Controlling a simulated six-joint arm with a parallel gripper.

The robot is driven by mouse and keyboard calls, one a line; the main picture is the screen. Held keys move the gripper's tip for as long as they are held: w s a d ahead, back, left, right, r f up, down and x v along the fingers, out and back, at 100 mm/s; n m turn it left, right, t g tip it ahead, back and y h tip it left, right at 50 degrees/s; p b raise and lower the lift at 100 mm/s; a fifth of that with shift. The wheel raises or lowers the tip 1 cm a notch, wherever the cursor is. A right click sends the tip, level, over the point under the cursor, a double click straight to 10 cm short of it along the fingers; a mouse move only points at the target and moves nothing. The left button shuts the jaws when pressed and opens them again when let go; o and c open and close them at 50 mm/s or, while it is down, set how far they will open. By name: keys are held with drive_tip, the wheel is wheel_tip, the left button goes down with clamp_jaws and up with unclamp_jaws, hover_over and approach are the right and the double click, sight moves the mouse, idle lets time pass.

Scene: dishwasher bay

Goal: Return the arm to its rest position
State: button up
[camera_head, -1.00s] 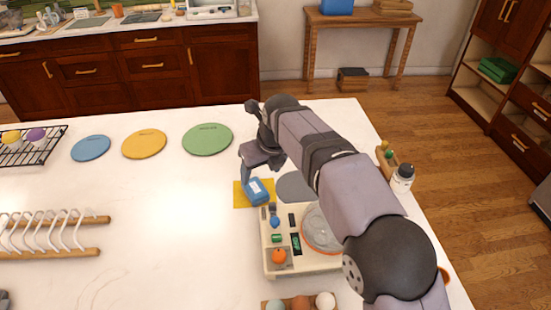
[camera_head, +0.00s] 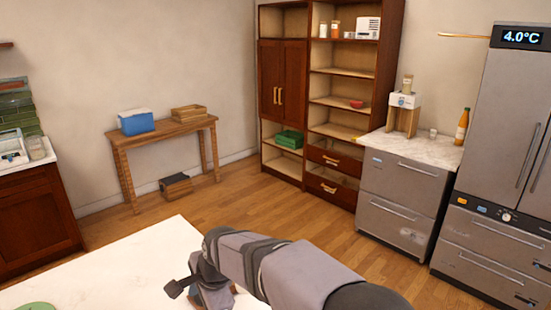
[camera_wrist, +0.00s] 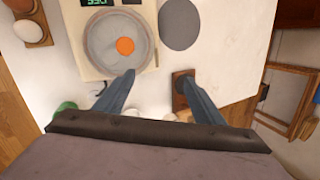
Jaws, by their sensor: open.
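My gripper (camera_wrist: 157,86) is open and empty in the wrist view, its two blue-grey fingers spread apart above the white table. In the head view my arm reaches in from the bottom edge, bent over the table (camera_head: 130,262). The gripper's fingers cannot be made out there. In the wrist view, a round clear dish (camera_wrist: 97,50) with an orange item (camera_wrist: 124,46) in it sits on a pale board with a green digital display, ahead of the left finger. Nothing is held between the fingers.
A grey disc (camera_wrist: 180,24) lies beside the pale board. A wooden egg holder (camera_wrist: 38,27) is at the upper left. A small brown block (camera_wrist: 183,88) is by the right finger. Beyond the table, the head view shows a wooden side table (camera_head: 160,131), shelves and a fridge (camera_head: 500,120).

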drive_tip(key=s+d+f+n+h+b, duration=0.1)
drive_tip(key=s+d+f+n, duration=0.1)
drive_tip(key=d, duration=0.6)
drive_tip(key=s+d+f+n+g+h+b, duration=0.1)
drive_tip(key=s+d+f+n+b, duration=0.1)
drive_tip(key=d, duration=0.7)
drive_tip(key=s+d+f+n+h+b, duration=0.1)
drive_tip(key=s+d+f+n+b, duration=0.1)
drive_tip(key=s+d+f+n, duration=0.2)
drive_tip(key=shift+s+d+f, duration=0.3)
drive_tip(key=shift+d+f, duration=0.2)
drive_tip(key=shift+d, duration=0.35)
drive_tip(key=shift+s+d+f, duration=0.3)
drive_tip(key=shift+d+f, duration=0.25)
drive_tip(key=shift+d, duration=0.35)
drive_tip(key=shift+s+d+f, duration=0.3)
drive_tip(key=shift+d+f, duration=0.2)
drive_tip(key=shift+d, duration=0.35)
drive_tip(key=s+d+f+n+g+b, duration=0.1)
drive_tip(key=s+d+f+n+b, duration=0.1)
drive_tip(key=s+d, duration=0.4)
wheel_tip(320, 180, down, 2)
drive_tip(key=shift+s+f+n+g+h, duration=0.1)
drive_tip(key=shift+s+n+g+h, duration=0.4)
drive_tip(key=shift+s, duration=0.55)
